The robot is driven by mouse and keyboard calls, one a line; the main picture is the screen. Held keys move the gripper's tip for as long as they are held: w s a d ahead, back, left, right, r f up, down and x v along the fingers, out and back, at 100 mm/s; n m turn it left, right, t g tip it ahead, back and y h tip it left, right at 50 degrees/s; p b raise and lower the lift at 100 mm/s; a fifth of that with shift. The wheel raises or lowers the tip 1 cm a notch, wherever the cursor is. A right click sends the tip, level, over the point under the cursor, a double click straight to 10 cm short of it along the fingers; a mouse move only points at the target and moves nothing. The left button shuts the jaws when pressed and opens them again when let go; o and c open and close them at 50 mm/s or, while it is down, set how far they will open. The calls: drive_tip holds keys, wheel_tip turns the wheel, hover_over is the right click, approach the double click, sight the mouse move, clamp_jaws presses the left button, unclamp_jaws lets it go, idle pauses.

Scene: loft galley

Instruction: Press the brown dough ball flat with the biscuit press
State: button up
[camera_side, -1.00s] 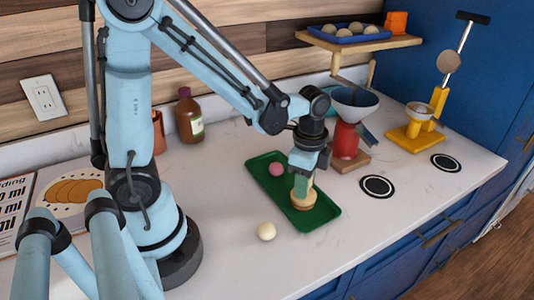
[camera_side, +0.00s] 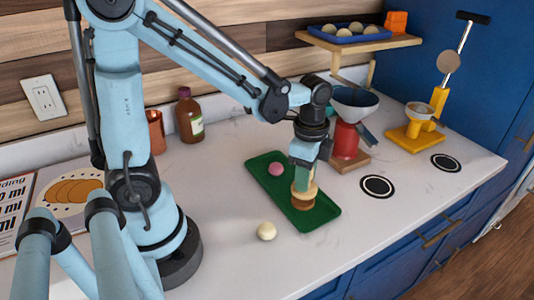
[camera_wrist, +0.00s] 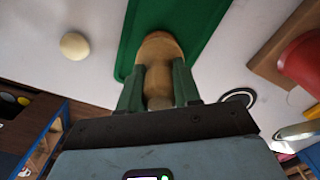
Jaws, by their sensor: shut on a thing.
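My gripper (camera_side: 303,170) is shut on the wooden biscuit press (camera_side: 305,191) and holds it upright over the front part of the green tray. In the wrist view, the press handle (camera_wrist: 158,82) stands between both fingers, with the round pale head beyond them. The brown dough (camera_side: 301,206) shows as a brown band directly under the press head, on the tray (camera_side: 325,212). Whether the press touches it, and how flat it is, I cannot tell.
A pink dough ball (camera_side: 276,168) lies on the tray's far end. A cream ball (camera_side: 266,231) sits on the counter left of the tray. A red-based funnel stand (camera_side: 345,140) and a yellow stand (camera_side: 416,142) are to the right.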

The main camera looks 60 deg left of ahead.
drive_tip(key=shift+r, duration=2.35)
